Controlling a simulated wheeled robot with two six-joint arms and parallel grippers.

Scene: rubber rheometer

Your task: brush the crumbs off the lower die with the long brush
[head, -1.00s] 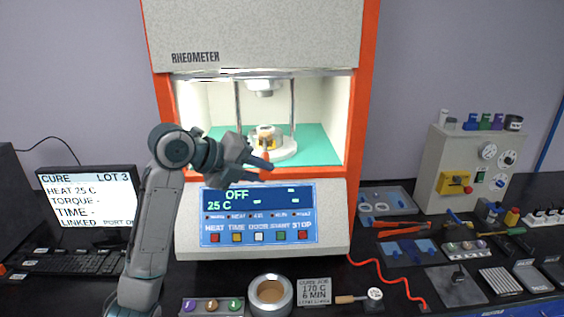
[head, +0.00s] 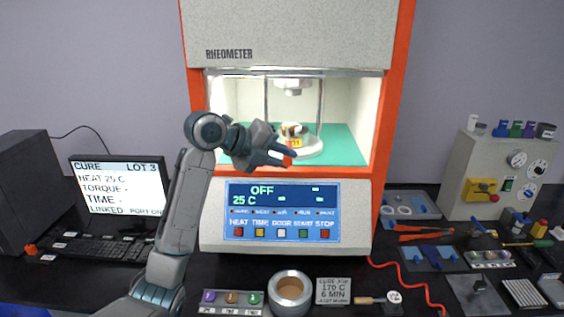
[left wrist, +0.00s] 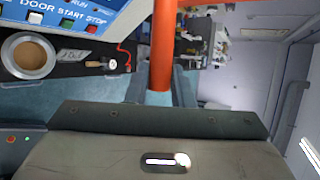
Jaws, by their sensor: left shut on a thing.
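The lower die (head: 295,130) sits on a pale round base inside the open, lit rheometer chamber, with a yellow patch on its front. Crumbs are too small to tell. My left gripper (head: 284,157) is in front of the chamber opening, just below and left of the die in the picture. It is shut on an orange-red rod (left wrist: 163,45), seemingly the long brush's handle, which runs between the fingers in the left wrist view. Only a small orange bit shows at the fingertips in the head view; the bristles cannot be made out. My right gripper is not in view.
The rheometer's control panel (head: 283,211) is below the chamber. An upper die (head: 292,87) hangs between two posts above the lower die. A round cup (head: 289,292), a sign (head: 334,291) and a wooden-handled tool (head: 378,299) lie in front. Trays and tools fill the right.

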